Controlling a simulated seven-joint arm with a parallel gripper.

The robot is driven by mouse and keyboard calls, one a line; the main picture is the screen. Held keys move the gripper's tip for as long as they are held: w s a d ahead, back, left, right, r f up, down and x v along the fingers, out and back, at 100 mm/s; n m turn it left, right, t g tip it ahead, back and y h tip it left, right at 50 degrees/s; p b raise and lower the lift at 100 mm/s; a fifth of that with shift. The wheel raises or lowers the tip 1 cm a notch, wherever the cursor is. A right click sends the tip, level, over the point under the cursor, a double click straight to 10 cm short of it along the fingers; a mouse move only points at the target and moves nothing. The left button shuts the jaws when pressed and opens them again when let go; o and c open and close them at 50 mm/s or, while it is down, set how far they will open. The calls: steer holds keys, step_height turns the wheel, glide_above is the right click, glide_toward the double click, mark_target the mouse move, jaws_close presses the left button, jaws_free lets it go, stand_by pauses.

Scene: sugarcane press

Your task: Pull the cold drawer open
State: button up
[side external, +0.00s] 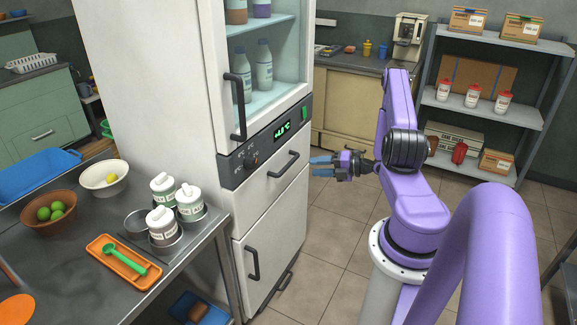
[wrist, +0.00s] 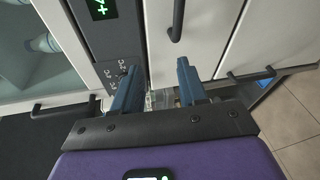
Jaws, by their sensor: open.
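The cold drawer (side external: 272,188) is the white front under the dark control panel of the tall fridge, and it sits flush with the cabinet. Its dark bar handle (side external: 283,164) shows whole in the side view. In the wrist view the drawer handle (wrist: 177,20) is at the top, ahead of the fingers and cut by the frame edge. My gripper (side external: 322,166) is to the right of the handle in the side view, apart from it. In the wrist view my gripper (wrist: 158,86) has its two blue fingers spread with nothing held between them.
The glass door handle (side external: 236,106) is above the control panel (side external: 265,140), and the lower door handle (side external: 252,262) is below the drawer. A metal table (side external: 205,240) with cups and bowls stands left of the fridge. The tiled floor (side external: 335,235) before the drawer is clear.

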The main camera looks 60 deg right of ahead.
mark_target(289, 163)
steer(key=s+d+f+m+h, duration=0.3)
steer(key=d+m+h, duration=0.1)
steer(key=x, duration=1.7)
steer(key=shift+w+a+r, duration=0.1)
steer(key=shift+a+r, duration=0.2)
steer(key=shift+r, duration=0.1)
jaws_close()
